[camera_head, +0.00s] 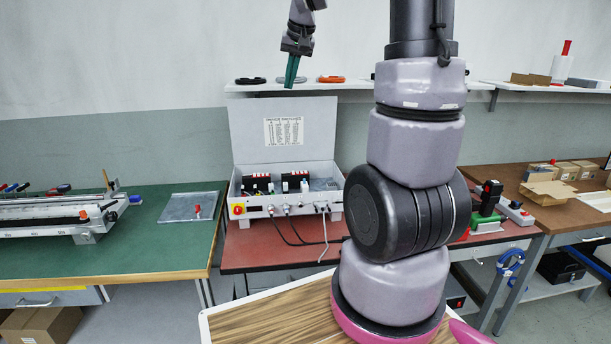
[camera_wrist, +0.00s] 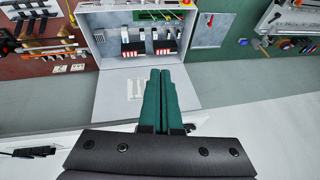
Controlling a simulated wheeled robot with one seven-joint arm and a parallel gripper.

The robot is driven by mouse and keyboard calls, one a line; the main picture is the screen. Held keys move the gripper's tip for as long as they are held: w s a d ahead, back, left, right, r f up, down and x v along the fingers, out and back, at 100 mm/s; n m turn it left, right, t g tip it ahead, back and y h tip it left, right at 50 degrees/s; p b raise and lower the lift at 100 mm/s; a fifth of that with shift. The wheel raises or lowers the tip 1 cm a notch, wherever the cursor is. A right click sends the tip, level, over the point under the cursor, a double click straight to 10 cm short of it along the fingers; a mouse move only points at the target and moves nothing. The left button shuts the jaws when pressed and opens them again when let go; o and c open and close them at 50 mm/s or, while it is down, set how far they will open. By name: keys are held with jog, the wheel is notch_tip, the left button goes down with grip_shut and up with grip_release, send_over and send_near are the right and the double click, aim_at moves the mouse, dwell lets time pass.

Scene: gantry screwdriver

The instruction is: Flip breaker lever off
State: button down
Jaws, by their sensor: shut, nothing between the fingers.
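A grey electrical box (camera_head: 285,201) stands on the red-topped bench with its lid (camera_head: 283,130) raised. Inside are black breaker modules (camera_head: 257,184) with red-and-white markings, and a second group (camera_head: 294,180) to their right. The modules also show in the wrist view (camera_wrist: 133,52), which sees the scene upside down. The levers are too small to tell their position. My gripper (camera_head: 290,84) is above the raised lid, in front of the wall, its teal fingers pointing down. In the wrist view its fingers (camera_wrist: 161,72) are together and empty, apart from the box.
A wall shelf (camera_head: 350,86) holding tape rolls runs behind the lid. Cables (camera_head: 323,230) hang from the box front, which has a red knob (camera_head: 238,210). A green bench (camera_head: 120,250) is at left, and my arm hides part of the red bench (camera_head: 260,256).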

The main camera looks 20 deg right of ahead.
jog(key=w+d+f+g, duration=0.1)
jog(key=w+d+f, duration=0.2)
jog(key=w+f, duration=0.3)
jog(key=w+d+f, duration=0.4)
jog(key=w+f, duration=0.2)
jog(key=w, duration=0.1)
jog(key=g+h, duration=0.1)
jog(key=g, duration=0.1)
send_over(304, 182)
notch_tip(304, 182, down, 20)
jog(key=shift+s+d+r+n, duration=0.15)
jog(key=shift+d+n, duration=0.05)
jog(key=shift+n, duration=0.2)
jog(key=f, duration=0.3)
jog(key=w+f, duration=0.1)
jog(key=f, duration=0.2)
jog(key=w+f, duration=0.1)
jog(key=f, duration=0.2)
jog(key=shift+w+d+f, duration=0.15)
jog(key=shift+d+f, duration=0.15)
jog(key=shift+f, duration=0.05)
jog(key=shift+t, duration=0.4)
jog(key=shift+r+h, duration=0.1)
jog(key=shift+h, duration=0.2)
